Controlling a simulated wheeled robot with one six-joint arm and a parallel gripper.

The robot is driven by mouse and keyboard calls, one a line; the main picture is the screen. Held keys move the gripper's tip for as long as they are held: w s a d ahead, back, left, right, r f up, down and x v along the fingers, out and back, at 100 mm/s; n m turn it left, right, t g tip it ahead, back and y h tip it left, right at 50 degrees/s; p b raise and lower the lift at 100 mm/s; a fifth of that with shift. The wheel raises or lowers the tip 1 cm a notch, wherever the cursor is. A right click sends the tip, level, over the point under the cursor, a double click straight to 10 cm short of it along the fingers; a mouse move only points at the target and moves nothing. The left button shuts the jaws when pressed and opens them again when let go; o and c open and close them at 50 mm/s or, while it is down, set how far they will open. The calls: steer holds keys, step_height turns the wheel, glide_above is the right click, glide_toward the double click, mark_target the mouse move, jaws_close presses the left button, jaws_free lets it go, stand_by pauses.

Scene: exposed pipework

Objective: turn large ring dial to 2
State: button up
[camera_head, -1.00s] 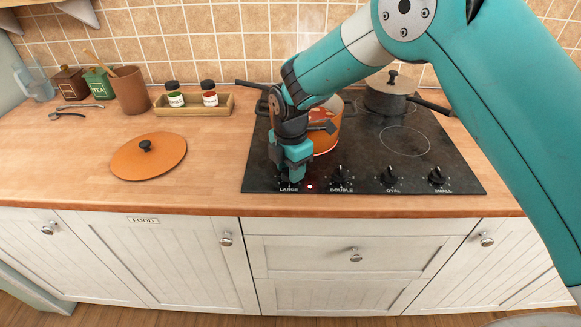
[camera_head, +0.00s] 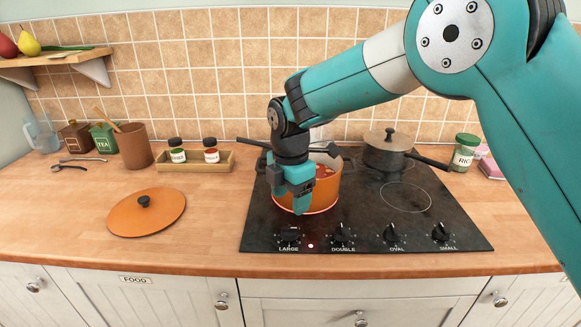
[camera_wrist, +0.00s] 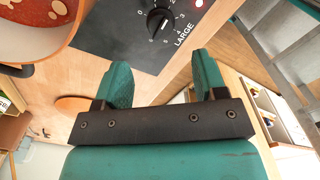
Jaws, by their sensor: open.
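The LARGE dial (camera_head: 290,235) is a black knob at the front left of the black hob. In the wrist view the LARGE dial (camera_wrist: 158,20) shows at the top, ringed by white numbers. I cannot tell for sure which number its pointer marks. My gripper (camera_head: 296,210) is open and empty, fingers pointing down, above the hob in front of the orange pot. It is apart from the dial. In the wrist view the fingertips of my gripper (camera_wrist: 162,65) stand wide apart with nothing between them.
An orange pot (camera_head: 325,185) stands on a glowing ring close behind my gripper. A red light (camera_head: 311,245) is lit beside the LARGE dial. The DOUBLE dial (camera_head: 342,232) is to the right. A grey pot (camera_head: 385,158) stands at the back. An orange lid (camera_head: 146,215) lies left on the counter.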

step_height(320, 180, up, 9)
steer(key=shift+f, duration=0.15)
